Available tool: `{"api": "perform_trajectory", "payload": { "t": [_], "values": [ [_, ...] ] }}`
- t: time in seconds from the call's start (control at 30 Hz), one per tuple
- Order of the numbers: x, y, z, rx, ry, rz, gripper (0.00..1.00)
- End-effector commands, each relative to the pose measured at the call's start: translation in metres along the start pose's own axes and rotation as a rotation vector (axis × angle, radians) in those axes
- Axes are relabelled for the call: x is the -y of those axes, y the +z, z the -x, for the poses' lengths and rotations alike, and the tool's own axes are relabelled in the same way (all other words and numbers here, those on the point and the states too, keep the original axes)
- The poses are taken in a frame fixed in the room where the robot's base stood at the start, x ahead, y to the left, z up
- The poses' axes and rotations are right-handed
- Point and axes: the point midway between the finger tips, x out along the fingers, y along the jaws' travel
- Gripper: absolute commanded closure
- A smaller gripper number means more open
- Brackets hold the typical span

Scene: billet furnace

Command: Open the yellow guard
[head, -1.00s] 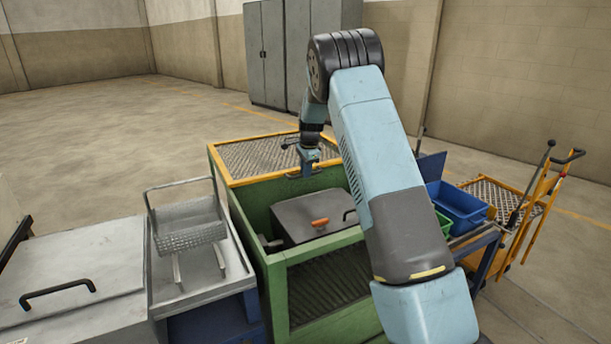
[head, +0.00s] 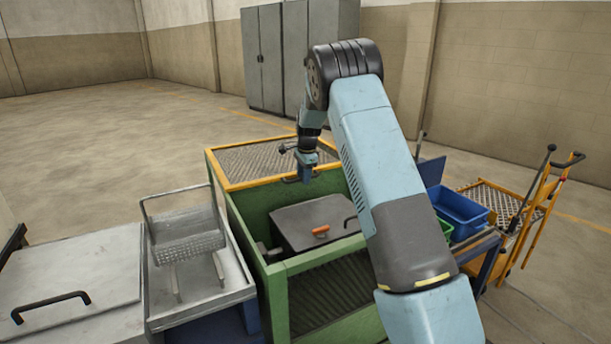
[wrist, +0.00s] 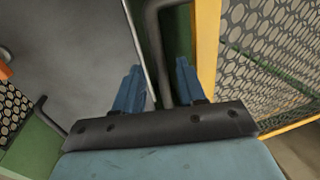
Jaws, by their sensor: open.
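The yellow guard (head: 262,182) is a yellow-framed dark mesh panel lying across the back of the top of a green enclosure (head: 275,270). My gripper (head: 303,177) is at the guard's front edge, towards its right end, pointing down. In the wrist view the guard's yellow frame (wrist: 207,45) runs along the right of the fingers. My gripper (wrist: 160,82) is open there. A grey bent bar (wrist: 166,70), which looks like a handle beside the frame, shows between the two blue fingers. I cannot tell whether either finger touches it.
A grey lid (head: 310,222) with an orange grip sits inside the enclosure below my gripper. A wire basket (head: 187,240) stands on a tray at left. Blue bin (head: 457,207) and yellow trolley (head: 515,210) stand at right.

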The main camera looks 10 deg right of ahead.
Motion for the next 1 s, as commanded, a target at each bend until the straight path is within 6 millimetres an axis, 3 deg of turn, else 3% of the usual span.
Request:
{"api": "perform_trajectory", "payload": {
  "t": [0.27,0.8,1.0],
  "values": [
    [0.001,0.001,0.009,0.001,-0.002,0.001,0.6],
    [0.002,0.001,0.105,0.0,-0.002,0.002,0.6],
    [0.002,0.0,0.129,0.0,-0.001,0.001,0.6]
  ]
}}
